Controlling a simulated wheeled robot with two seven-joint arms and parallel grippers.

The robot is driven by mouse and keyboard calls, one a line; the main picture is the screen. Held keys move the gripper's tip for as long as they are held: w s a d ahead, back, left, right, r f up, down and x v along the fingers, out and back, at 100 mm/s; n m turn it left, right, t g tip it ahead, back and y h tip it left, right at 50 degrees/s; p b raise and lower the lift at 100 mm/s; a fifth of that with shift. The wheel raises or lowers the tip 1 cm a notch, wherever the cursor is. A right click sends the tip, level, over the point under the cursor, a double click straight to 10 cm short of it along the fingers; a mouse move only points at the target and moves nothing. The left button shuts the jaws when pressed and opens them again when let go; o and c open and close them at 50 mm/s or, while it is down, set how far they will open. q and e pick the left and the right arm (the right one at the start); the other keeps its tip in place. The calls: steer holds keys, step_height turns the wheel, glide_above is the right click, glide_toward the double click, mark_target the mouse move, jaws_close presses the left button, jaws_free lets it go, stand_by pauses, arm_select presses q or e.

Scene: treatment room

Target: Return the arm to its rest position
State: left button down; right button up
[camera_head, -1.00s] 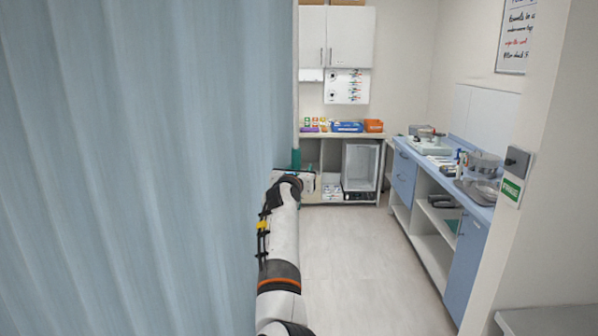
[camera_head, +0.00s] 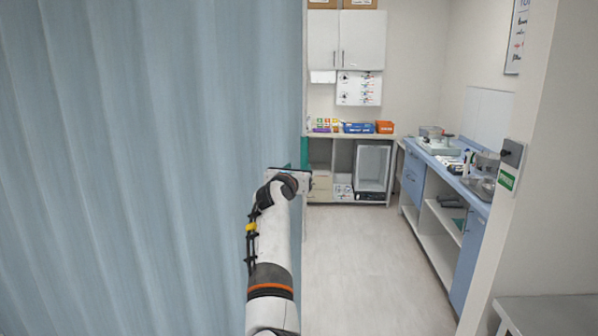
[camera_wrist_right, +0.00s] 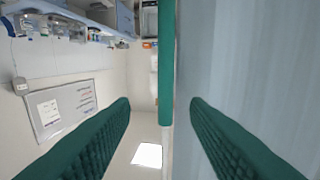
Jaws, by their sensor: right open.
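My right arm (camera_head: 270,240) reaches forward from the bottom of the head view, beside the blue curtain. My right gripper (camera_head: 304,154) is at its far end; only a bit of its teal finger shows there. My left arm and gripper are in neither view.
The blue curtain (camera_head: 130,150) fills the left side, close to my arm. A back counter (camera_head: 325,137) holds boxes. A blue-topped counter (camera_head: 455,180) runs along the right wall. The floor (camera_head: 365,260) between is clear. A grey surface (camera_head: 550,312) is at the lower right.

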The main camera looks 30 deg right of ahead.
steer(key=a+f+n+t+y, duration=0.2)
steer(key=a+f+n, duration=0.3)
steer(key=f+n, duration=0.65)
steer(key=a+f+n+t+y, duration=0.3)
steer(key=f+n, duration=0.4)
steer(key=f, duration=0.9)
steer(key=s+a+f+n+g+y, duration=0.15)
steer(key=s+a+f+n, duration=0.3)
steer(key=f, duration=0.45)
steer(key=s+a+f+n+g+y, duration=0.1)
steer(key=s+a+f+n+y, duration=0.3)
steer(key=f, duration=0.5)
steer(key=s+a+f+n+g+y, duration=0.1)
steer(key=s+a+f+n, duration=0.1)
steer(key=s+f+n, duration=0.6)
steer(key=s+a+f+n+g+y, duration=0.1)
steer(key=s+a+f+n+g, duration=0.15)
steer(key=s+f, duration=0.8)
steer(key=s+a+f+n+g+y, duration=0.2)
steer(key=s+f+n+g, duration=0.2)
steer(key=s+f, duration=0.7)
steer(key=s+f+n+g, duration=0.2)
steer(key=s+n+g, duration=0.1)
steer(key=s, duration=1.1)
steer(key=s+f+n+g, duration=0.2)
steer(key=s+f+n, duration=0.1)
steer(key=s, duration=1.1)
steer(key=shift+d+f+n+g+h, duration=0.2)
steer(key=shift+f+n+g+h, duration=0.15)
steer(key=shift+n+g+h, duration=0.1)
